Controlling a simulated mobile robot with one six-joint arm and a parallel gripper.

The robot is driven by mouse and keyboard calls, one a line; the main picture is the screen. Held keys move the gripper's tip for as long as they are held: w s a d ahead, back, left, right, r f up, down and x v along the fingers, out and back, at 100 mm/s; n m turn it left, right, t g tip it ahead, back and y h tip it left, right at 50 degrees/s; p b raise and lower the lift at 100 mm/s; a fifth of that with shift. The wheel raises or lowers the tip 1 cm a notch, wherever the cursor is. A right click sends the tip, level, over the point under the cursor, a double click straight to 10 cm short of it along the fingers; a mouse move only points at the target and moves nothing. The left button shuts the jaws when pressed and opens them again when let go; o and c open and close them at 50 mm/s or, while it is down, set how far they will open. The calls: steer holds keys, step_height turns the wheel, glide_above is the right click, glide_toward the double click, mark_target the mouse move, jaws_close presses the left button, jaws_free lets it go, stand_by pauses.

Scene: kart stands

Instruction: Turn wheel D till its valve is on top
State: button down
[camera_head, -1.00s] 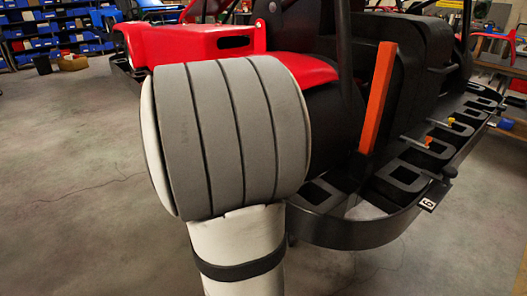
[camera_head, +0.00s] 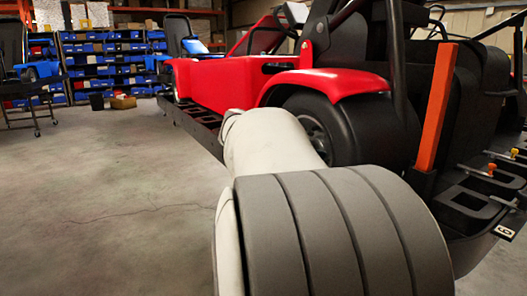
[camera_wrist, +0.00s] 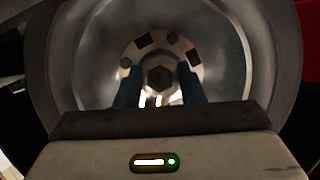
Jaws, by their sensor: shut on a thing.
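The kart wheel in front of me has a black tyre (camera_head: 350,120) under the red fender, its rim partly hidden by my arm. In the wrist view its metal rim (camera_wrist: 85,60) fills most of the picture, with the hub's hexagonal centre nut (camera_wrist: 160,78) in the middle. My gripper (camera_wrist: 159,74) has its two dark blue fingers on either side of this nut, shut on it. The gripper itself is hidden behind my arm in the head view. I cannot make out a valve or a letter D.
The red kart (camera_head: 225,80) stands on a black stand (camera_head: 185,120). An orange upright post (camera_head: 437,105) rises behind the tyre. Clamps with orange and yellow knobs (camera_head: 490,168) sit on the stand at right. Shelves of blue bins (camera_head: 105,65) stand far back. The floor (camera_head: 110,200) at left is clear.

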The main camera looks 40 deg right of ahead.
steer(key=shift+s, duration=0.15)
steer(key=c, duration=1.3)
jaws_free()
steer(key=shift+s+d, duration=0.1)
steer(key=shift+d, duration=0.05)
steer(key=shift+o, duration=0.2)
steer(key=shift+a+r, duration=0.1)
steer(key=shift+a, duration=0.1)
steer(key=p+v, duration=0.1)
steer(key=v, duration=0.6)
steer(key=shift+a+p, duration=0.2)
steer(key=shift+p, duration=0.15)
